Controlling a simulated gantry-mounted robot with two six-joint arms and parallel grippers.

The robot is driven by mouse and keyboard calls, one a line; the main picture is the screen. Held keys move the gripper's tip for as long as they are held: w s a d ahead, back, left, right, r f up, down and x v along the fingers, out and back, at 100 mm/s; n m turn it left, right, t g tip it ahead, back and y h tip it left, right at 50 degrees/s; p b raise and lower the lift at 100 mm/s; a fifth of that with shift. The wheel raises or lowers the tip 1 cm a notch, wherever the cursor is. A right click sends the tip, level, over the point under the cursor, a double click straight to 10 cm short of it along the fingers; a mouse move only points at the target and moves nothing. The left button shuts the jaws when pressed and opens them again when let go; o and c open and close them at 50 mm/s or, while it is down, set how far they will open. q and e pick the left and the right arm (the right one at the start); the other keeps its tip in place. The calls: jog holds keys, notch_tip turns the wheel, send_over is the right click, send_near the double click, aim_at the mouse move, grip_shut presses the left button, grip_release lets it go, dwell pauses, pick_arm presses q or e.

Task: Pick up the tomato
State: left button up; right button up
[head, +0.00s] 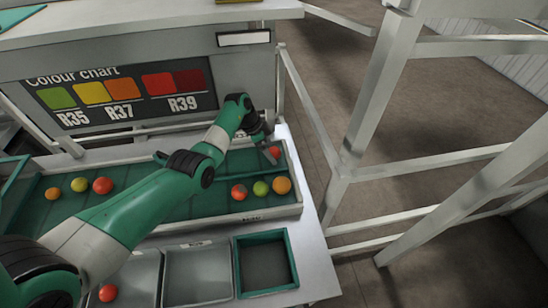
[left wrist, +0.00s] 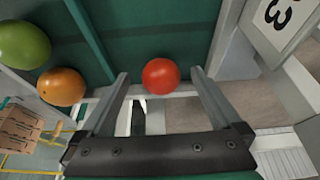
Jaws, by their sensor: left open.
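A red tomato (head: 274,152) lies at the right end of the green-lined tray, partly covered by my left gripper (head: 268,148). In the left wrist view the red tomato (left wrist: 161,78) appears between the tips of my left gripper (left wrist: 160,73). The fingers are spread, with a gap visible on both sides of the tomato. Whether the tips are level with it or still short of it I cannot tell. My right gripper is not in view.
The tray (head: 270,213) also holds a mottled tomato (head: 239,192), a green one (head: 260,188), an orange one (head: 282,185) and several at left. Bins stand in front, including an empty green-rimmed one (head: 264,293); one grey bin holds a red tomato (head: 108,293).

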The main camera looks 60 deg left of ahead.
aim_at(274, 150)
pick_arm(q)
jog(key=shift+w+f, duration=0.2)
jog(key=shift+f, duration=0.3)
jog(key=shift+r, duration=0.15)
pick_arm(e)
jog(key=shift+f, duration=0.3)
pick_arm(q)
jog(key=c, duration=1)
jog(key=shift+r, duration=0.1)
jog(key=shift+r+p, duration=0.25)
jog(key=shift+p, duration=0.1)
jog(key=r+p, duration=0.1)
jog(key=r, duration=0.1)
jog(key=r+p, duration=0.1)
jog(key=shift+s+d+r+p, duration=0.1)
jog(key=shift+s+r+p, duration=0.1)
jog(key=shift+r+p, duration=0.15)
jog(key=s+d+r+p, duration=0.7)
jog(key=s+r+p, duration=0.1)
jog(key=s+p, duration=0.2)
jog(key=shift+s+r, duration=0.3)
jog(key=shift+s, duration=0.4)
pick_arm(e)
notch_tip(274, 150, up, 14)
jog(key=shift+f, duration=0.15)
